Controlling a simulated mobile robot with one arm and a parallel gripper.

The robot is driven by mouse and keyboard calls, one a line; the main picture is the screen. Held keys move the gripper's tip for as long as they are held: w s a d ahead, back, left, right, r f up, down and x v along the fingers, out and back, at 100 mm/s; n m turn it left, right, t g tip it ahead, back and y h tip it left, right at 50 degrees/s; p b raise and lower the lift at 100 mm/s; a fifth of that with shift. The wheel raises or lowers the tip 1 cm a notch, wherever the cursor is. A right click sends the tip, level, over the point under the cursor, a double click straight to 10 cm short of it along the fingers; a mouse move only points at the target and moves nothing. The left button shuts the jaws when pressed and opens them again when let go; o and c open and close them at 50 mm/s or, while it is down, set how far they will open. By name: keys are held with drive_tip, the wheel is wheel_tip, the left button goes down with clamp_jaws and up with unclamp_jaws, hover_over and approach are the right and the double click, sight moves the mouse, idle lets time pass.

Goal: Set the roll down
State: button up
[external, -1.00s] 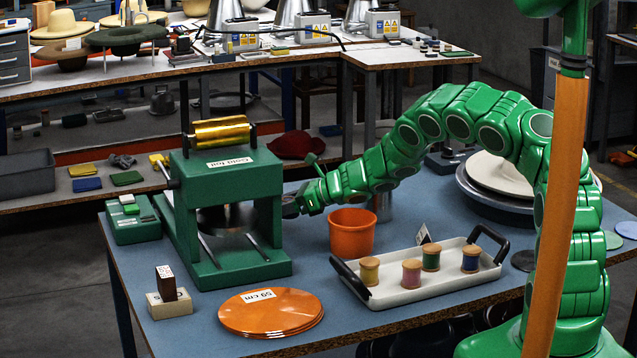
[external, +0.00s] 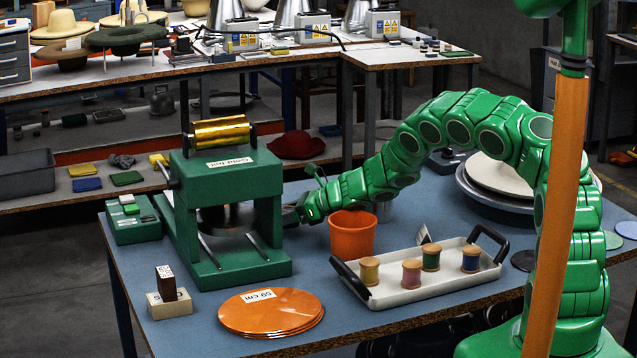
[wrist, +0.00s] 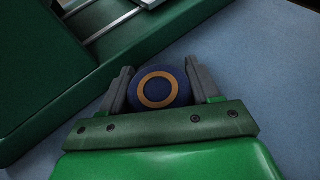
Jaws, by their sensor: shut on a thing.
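My gripper (wrist: 159,72) is shut on a dark blue roll (wrist: 178,92) with a tan ring on its round end, seen in the wrist view. One jaw lies on each side of the roll. In the external view my gripper (external: 289,215) is low over the blue table (external: 390,322), at the right side of the green press (external: 231,177). The roll cannot be made out there. I cannot tell whether the roll touches the table.
An orange bucket (external: 352,236) stands close to the right of my gripper. A white tray (external: 425,284) with several thread spools is further right. Orange discs (external: 270,314) lie in front of the press. A gold foil roll (external: 220,131) sits on top of it.

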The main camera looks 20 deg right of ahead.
drive_tip(key=o, duration=1.1)
drive_tip(key=shift+r, duration=0.1)
drive_tip(key=shift+c, duration=0.2)
drive_tip(key=shift+r, duration=0.15)
drive_tip(key=shift+r, duration=0.55)
drive_tip(key=v, duration=1.2)
drive_tip(key=shift+f, duration=0.15)
drive_tip(key=shift+d, duration=0.1)
